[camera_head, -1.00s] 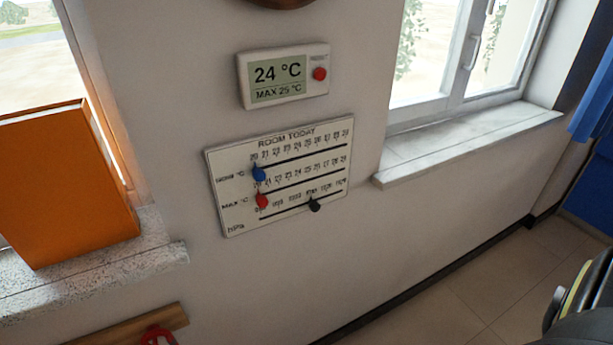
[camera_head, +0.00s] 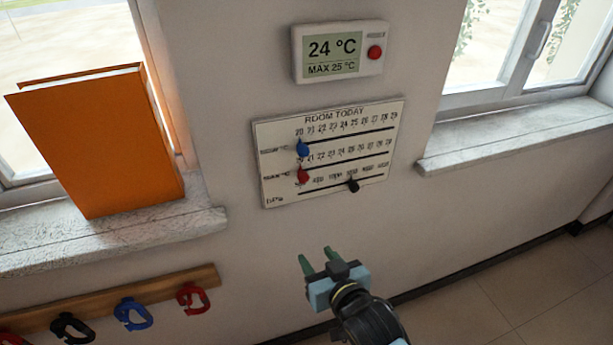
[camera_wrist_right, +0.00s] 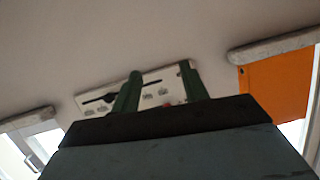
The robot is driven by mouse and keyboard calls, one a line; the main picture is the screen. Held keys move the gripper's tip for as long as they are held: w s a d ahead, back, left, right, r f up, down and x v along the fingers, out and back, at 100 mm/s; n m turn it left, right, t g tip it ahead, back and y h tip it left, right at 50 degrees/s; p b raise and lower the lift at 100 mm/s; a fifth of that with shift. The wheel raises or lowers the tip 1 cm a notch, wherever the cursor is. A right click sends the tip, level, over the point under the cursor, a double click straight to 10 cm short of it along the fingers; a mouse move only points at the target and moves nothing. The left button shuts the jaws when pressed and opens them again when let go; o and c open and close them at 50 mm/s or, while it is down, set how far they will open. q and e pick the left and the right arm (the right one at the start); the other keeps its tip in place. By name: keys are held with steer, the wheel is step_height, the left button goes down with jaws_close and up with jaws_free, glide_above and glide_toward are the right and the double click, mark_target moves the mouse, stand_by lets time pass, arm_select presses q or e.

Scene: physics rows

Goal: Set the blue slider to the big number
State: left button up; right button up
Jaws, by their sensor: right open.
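The white ROOM TODAY board (camera_head: 277,188) hangs on the wall with three black slots and number scales. The blue slider (camera_head: 302,148) is at the left end of the top slot, near 20. The red slider (camera_head: 303,176) is at the left of the middle slot, and the black slider (camera_head: 352,185) is right of centre on the bottom one. The display (camera_head: 340,50) above reads a big 24 °C and a smaller MAX 25 °C. My right gripper (camera_head: 318,257) is open and empty below the board, apart from it. The board (camera_wrist_right: 150,92) also shows behind its fingers in the right wrist view.
An orange box-like object (camera_head: 95,140) stands on the left stone sill (camera_head: 120,235). A right sill (camera_head: 520,135) juts out beside the board. A wooden rail (camera_head: 90,305) with coloured hooks is at lower left.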

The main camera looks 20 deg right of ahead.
mark_target(304, 154)
step_height(304, 154, up, 17)
steer(key=s+d+m+t, duration=0.1)
steer(key=d+m+t, duration=0.1)
steer(key=t, duration=0.2)
steer(key=shift+h, duration=0.4)
steer(key=w, duration=0.8)
steer(key=w+a, duration=0.1)
steer(key=w, duration=0.4)
steer(key=shift+r, duration=0.2)
jaws_close()
